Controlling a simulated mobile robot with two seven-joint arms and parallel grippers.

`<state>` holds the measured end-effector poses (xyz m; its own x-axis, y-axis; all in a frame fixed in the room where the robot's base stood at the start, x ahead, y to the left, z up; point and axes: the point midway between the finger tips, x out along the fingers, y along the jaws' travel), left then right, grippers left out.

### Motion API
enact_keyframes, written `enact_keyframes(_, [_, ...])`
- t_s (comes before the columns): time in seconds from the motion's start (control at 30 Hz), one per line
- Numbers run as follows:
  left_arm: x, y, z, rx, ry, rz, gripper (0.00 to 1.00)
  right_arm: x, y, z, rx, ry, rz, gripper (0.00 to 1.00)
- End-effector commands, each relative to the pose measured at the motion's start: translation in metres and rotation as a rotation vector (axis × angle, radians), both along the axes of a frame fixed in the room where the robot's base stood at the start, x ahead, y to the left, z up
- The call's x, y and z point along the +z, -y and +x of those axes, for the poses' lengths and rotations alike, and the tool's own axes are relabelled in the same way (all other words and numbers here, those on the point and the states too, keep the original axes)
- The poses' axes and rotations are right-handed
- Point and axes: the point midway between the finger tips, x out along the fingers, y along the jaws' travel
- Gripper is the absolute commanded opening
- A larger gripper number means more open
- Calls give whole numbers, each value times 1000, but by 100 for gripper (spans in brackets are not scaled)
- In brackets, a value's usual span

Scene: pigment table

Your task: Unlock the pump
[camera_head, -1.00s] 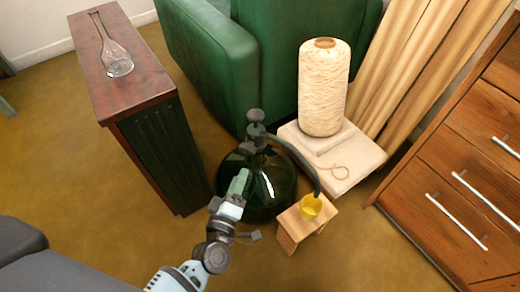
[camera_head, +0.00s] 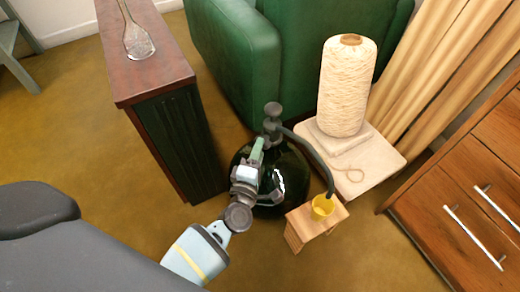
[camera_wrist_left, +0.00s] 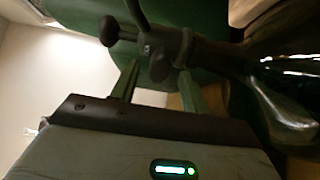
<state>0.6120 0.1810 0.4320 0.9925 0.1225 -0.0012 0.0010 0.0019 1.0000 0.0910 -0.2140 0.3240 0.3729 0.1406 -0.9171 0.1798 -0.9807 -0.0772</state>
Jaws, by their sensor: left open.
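The dark pump (camera_head: 272,118) stands on the neck of a big dark green glass bottle (camera_head: 292,180) on the floor. A dark hose (camera_head: 318,165) curves from it down to a yellow cup (camera_head: 322,206). My left gripper (camera_head: 260,146) is just in front of the pump's lower part, over the bottle's shoulder. In the left wrist view, its two green fingers (camera_wrist_left: 158,82) are apart, with the pump's knobs and collar (camera_wrist_left: 150,45) just beyond the tips. I cannot tell whether they touch. The gripper hides part of the bottle. My right gripper is not in view.
The cup stands on a small wooden stool (camera_head: 298,228). A cream block (camera_head: 375,165) bearing a large thread spool (camera_head: 345,90) is right of the bottle. A dark cabinet (camera_head: 165,85) with a glass flask (camera_head: 137,40) stands left, a green armchair (camera_head: 235,55) behind.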

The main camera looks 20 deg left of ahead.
Motion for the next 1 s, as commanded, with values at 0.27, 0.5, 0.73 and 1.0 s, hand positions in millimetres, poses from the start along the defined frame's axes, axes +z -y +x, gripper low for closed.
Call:
enact_keyframes(0.27, [0,-2,13,0,0,0,46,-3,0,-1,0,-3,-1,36])
enact_keyframes(0.5, [0,-2,13,0,0,1,39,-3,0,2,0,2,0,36])
enact_keyframes(0.73, [0,-2,13,0,0,1,9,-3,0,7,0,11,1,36])
enact_keyframes(1.0, [0,-2,13,0,2,16,1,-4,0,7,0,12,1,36])
